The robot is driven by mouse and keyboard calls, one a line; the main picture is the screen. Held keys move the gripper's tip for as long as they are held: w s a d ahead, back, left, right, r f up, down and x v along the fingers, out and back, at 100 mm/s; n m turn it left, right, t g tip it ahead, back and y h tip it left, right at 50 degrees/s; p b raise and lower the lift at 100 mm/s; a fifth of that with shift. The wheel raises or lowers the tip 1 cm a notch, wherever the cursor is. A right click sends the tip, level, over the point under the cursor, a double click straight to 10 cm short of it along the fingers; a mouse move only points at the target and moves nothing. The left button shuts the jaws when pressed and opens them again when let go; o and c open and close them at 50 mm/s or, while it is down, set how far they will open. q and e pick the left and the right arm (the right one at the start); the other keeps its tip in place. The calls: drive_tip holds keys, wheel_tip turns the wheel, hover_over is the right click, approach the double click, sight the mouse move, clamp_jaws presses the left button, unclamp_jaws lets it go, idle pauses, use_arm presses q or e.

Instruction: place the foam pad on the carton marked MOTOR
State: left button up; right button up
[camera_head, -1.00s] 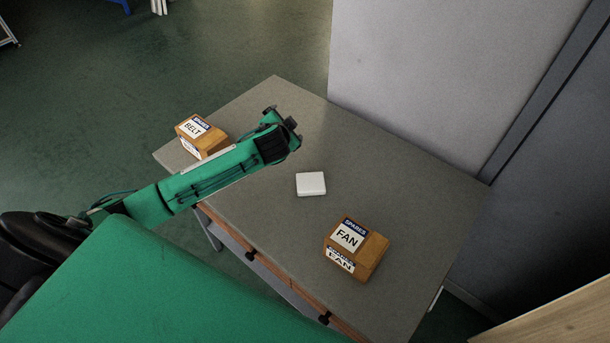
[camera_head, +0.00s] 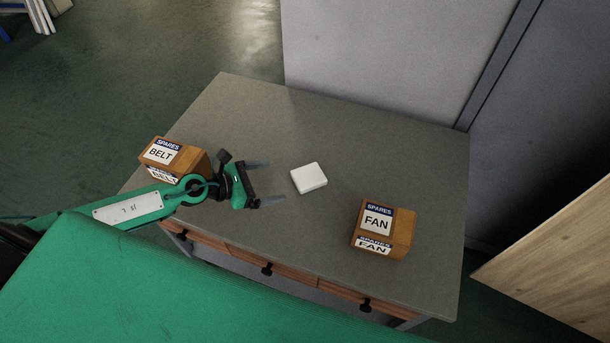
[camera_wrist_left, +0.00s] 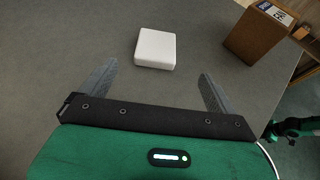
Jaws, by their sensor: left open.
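The white foam pad (camera_head: 309,178) lies flat on the grey table; it also shows in the left wrist view (camera_wrist_left: 155,48). My left gripper (camera_head: 274,182) is open and empty, just left of the pad. In the left wrist view its spread fingers (camera_wrist_left: 158,72) point toward the pad, which lies slightly beyond their tips. One carton is marked FAN (camera_head: 400,230), right of the pad. Another is marked BELT (camera_head: 190,160), behind my left wrist at the table's left. No carton marked MOTOR is visible. My right gripper is absent from the head view.
The table (camera_head: 340,130) is bare around the pad and toward the back. A pale grey panel (camera_head: 380,60) rises behind it. A wooden board (camera_head: 560,260) stands at the right. At the wrist view's right edge, a green and black arm part (camera_wrist_left: 295,128) shows small.

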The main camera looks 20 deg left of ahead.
sight(309, 175)
use_arm(q)
drive_tip(key=p+x, duration=0.2)
drive_tip(key=x, duration=0.5)
drive_tip(key=shift+w+d+r, duration=0.1)
drive_tip(key=shift+w, duration=0.05)
drive_tip(key=shift+w+d+f, duration=0.3)
drive_tip(key=shift+w+d, duration=0.15)
drive_tip(key=x, duration=0.3)
drive_tip(key=shift+w+a+p, duration=0.1)
drive_tip(key=shift+w+p, duration=0.1)
drive_tip(key=shift+p, duration=0.2)
drive_tip(key=shift+w+d+f, duration=0.3)
drive_tip(key=shift+w+d, duration=0.05)
drive_tip(key=shift+d, duration=0.05)
drive_tip(key=c, duration=1.1)
